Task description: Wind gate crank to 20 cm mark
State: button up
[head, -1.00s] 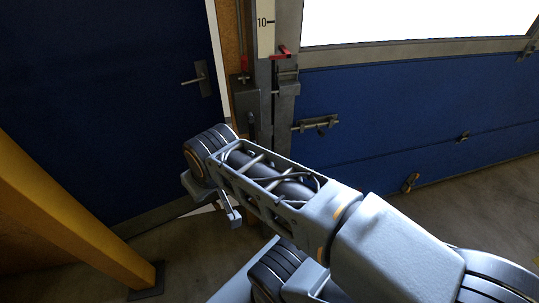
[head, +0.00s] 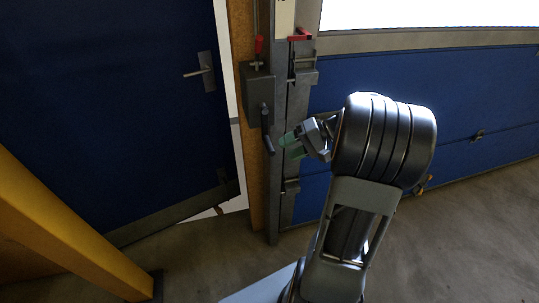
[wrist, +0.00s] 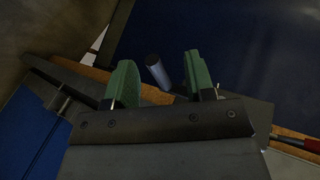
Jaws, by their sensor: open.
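The crank is a dark handle (head: 268,132) hanging down from a grey box (head: 258,86) on the post left of the blue gate (head: 390,95). My gripper (head: 291,143) is open, with green fingertips, just to the right of the handle in the head view. In the wrist view, the handle's grey cylinder (wrist: 158,72) shows between the two open fingers of my gripper (wrist: 160,83); I cannot tell whether they touch it. A white scale strip (head: 284,20) is cut off at the top, its numbers unreadable. A red pointer (head: 300,36) sits beside its lower end.
A blue door (head: 110,100) with a lever handle (head: 205,72) stands at the left. A yellow post (head: 65,220) rises in the left foreground. A red-tipped part (head: 258,46) is above the crank box. Latches (head: 477,136) are on the gate. Bare floor (head: 450,240) lies at the right.

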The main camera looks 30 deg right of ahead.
aim_at(269, 146)
jog(key=d+f+m+t+y+b, duration=0.1)
jog(key=d+f+t+y, duration=0.2)
jog(key=d, duration=0.5)
jog(key=shift+t+h, duration=0.6)
jog(key=shift+t, duration=0.1)
jog(key=p+x, duration=0.1)
jog(key=x, duration=0.5)
jog(key=p+x, duration=0.1)
jog(key=x, duration=0.6)
jog(key=shift+w+r, duration=0.2)
jog(key=shift+w, duration=0.35)
jog(key=shift+c, duration=0.4)
grip_shut()
